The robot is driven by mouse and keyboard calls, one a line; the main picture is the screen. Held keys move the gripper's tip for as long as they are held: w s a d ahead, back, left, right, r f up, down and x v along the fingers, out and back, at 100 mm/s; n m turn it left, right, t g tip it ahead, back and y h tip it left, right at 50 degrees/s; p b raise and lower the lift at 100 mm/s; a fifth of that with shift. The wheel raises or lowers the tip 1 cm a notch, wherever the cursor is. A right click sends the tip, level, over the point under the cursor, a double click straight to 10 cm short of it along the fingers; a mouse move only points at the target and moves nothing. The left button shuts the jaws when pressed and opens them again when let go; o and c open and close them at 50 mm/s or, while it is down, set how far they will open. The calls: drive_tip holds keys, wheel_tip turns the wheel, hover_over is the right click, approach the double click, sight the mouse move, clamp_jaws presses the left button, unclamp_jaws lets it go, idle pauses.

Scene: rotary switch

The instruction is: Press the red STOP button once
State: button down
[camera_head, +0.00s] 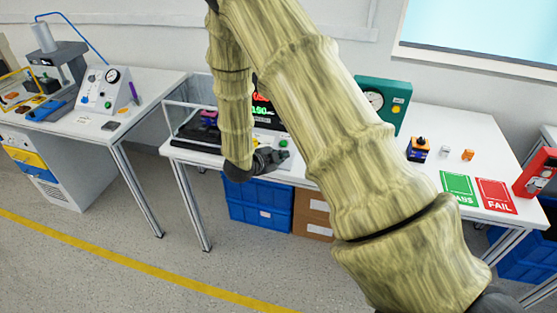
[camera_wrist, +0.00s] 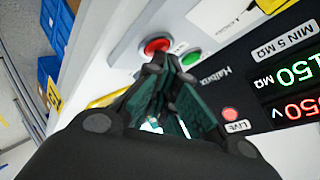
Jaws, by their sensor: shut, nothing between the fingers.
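The red button (camera_wrist: 155,46) is a round cap in a pale ring on a light panel in the wrist view. I cannot read a STOP label on it. A green button (camera_wrist: 191,58) sits to its right; it also shows in the head view (camera_head: 283,142). My gripper (camera_wrist: 157,66) is shut and empty, its tips just below the red button in the picture, close to it. I cannot tell whether they touch. In the head view my gripper (camera_head: 276,158) is low at the front of the tester, and the red button is hidden.
The tester's dark display (camera_wrist: 290,85) and a red LIVE lamp (camera_wrist: 229,113) lie right of my fingers. A clear-walled enclosure (camera_head: 187,118) stands left of my gripper. A green gauge box (camera_head: 383,102) and PASS (camera_head: 458,187) and FAIL (camera_head: 496,195) mats are on the right.

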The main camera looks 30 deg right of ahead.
drive_tip(key=shift+r, duration=0.1)
drive_tip(key=shift+s+a+r+p, duration=0.1)
drive_tip(key=shift+r+p, duration=0.15)
drive_tip(key=shift+r, duration=0.1)
drive_tip(key=shift+s+a+r+p, duration=0.1)
drive_tip(key=shift+r+p, duration=0.15)
drive_tip(key=shift+r, duration=0.1)
drive_tip(key=r+p, duration=0.2)
drive_tip(key=r, duration=0.1)
drive_tip(key=s+a+r+p, duration=0.1)
drive_tip(key=shift+a+r, duration=0.1)
drive_tip(key=shift+r, duration=0.3)
idle(0.3)
drive_tip(key=shift+f, duration=0.1)
idle(0.7)
